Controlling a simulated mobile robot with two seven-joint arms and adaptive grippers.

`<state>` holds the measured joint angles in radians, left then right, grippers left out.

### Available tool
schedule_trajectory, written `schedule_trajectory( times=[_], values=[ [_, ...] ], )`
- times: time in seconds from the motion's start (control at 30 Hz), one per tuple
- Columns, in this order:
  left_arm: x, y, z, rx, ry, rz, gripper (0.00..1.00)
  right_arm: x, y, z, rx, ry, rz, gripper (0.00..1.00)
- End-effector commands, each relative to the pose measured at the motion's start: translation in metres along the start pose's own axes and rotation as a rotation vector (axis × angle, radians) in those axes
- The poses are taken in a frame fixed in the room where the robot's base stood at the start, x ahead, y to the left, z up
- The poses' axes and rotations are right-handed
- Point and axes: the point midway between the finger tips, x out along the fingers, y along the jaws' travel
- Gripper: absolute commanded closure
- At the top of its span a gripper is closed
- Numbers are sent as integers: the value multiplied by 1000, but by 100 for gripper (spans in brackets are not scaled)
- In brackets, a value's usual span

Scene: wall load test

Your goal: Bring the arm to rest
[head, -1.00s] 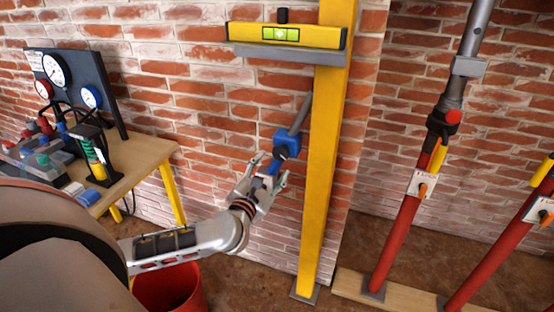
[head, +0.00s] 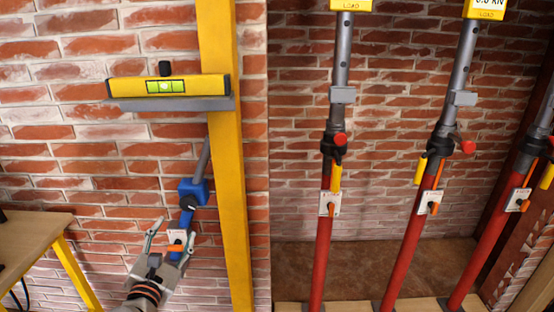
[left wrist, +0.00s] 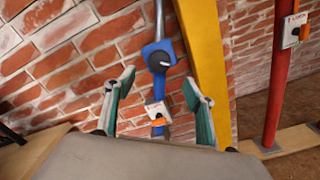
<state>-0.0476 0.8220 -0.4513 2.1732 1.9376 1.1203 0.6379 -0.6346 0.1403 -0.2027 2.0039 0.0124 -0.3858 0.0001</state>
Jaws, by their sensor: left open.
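My left gripper (head: 173,236) is open at the lower left of the head view, in front of the brick wall. Its two fingers also show apart in the left wrist view (left wrist: 159,82). A blue fitting (head: 193,191) with a dark knob sits on a grey rod beside the yellow post; it also shows in the left wrist view (left wrist: 158,57). Below it, a white tag with an orange lever (left wrist: 158,121) appears between the fingers. No contact with the fingers is visible. My right gripper is in neither view.
A yellow post (head: 223,150) stands just right of the gripper, with a yellow level (head: 168,87) on a grey shelf. Several red and grey props (head: 323,240) stand further right. A wooden table (head: 28,238) is at the left edge.

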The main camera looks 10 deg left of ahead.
Motion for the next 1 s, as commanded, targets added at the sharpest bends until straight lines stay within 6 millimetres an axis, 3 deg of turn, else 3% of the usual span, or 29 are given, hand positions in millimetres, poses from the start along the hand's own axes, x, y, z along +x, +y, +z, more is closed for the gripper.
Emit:
schedule_trajectory(
  times=[0.17,0.27,0.4,0.57,0.67,0.77,0.9,1.0],
  values=[
    [-9,-8,15,118,-84,7,46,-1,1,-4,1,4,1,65],
    [-25,-23,35,308,-197,17,46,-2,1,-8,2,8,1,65],
    [-58,-60,57,670,-366,30,46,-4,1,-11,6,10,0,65],
    [-101,-119,56,1125,-517,12,46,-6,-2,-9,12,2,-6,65],
    [-128,-160,39,1422,-594,-29,46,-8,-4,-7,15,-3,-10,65],
    [-156,-199,9,1726,-666,-100,46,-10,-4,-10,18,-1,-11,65],
    [-196,-242,-50,2131,-759,-251,46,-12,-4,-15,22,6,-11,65],
    [-223,-258,-92,2365,-821,-375,46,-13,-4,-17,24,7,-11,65]
  ],
)
